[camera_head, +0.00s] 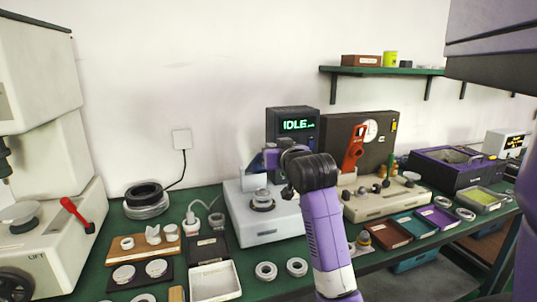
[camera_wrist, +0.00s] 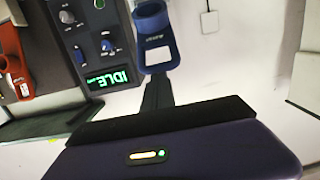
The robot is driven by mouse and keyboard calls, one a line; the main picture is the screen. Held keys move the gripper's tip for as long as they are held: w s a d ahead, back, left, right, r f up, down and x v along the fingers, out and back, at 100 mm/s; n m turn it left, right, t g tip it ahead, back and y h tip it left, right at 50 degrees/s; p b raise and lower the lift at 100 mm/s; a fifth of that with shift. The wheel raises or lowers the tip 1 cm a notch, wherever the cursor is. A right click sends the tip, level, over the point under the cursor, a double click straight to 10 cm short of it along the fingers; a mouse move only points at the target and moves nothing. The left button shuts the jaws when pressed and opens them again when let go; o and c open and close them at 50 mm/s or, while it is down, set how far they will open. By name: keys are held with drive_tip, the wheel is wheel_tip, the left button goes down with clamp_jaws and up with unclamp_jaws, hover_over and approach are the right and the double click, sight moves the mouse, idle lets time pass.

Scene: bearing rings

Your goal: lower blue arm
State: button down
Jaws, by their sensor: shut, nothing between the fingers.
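The blue arm (camera_wrist: 153,22) shows at the top of the wrist view as a dark blue piece with a pale label plate. It belongs to the white tester (camera_head: 268,226) with the dark display box (camera_head: 292,124), which reads IDLE. In the head view the blue arm is mostly hidden behind my wrist and gripper. My gripper (camera_head: 257,161) is above the tester, its fingers shut and empty. In the wrist view the dark fingers (camera_wrist: 158,88) point at the blue arm's label end; I cannot tell whether they touch. A ring (camera_head: 262,200) sits on the tester.
A cream fixture (camera_head: 386,200) with a red lever (camera_head: 354,148) stands right of the tester. A white press (camera_head: 40,240) stands left. Trays and loose rings (camera_head: 297,267) lie along the green bench front. A green shelf (camera_head: 385,71) hangs on the wall.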

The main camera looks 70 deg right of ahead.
drive_tip(key=s+a+f+t+h+b, duration=0.1)
drive_tip(key=a+f+t+h+b, duration=0.1)
drive_tip(key=f+b, duration=0.6)
drive_tip(key=s+a+f+t+h+b, duration=0.1)
drive_tip(key=s+f+t+h+b, duration=0.1)
drive_tip(key=f+b, duration=0.6)
drive_tip(key=shift+a+h+b, duration=0.3)
drive_tip(key=shift+a+b, duration=0.1)
drive_tip(key=shift+b, duration=1.75)
drive_tip(key=shift+s+f, duration=0.1)
drive_tip(key=shift+f, duration=0.05)
wheel_tip(320, 180, up, 6)
drive_tip(key=s+a+f+p, duration=0.1)
drive_tip(key=p, duration=0.3)
drive_tip(key=v, duration=0.9)
drive_tip(key=shift+f, duration=0.4)
drive_tip(key=shift+s+a, duration=0.1)
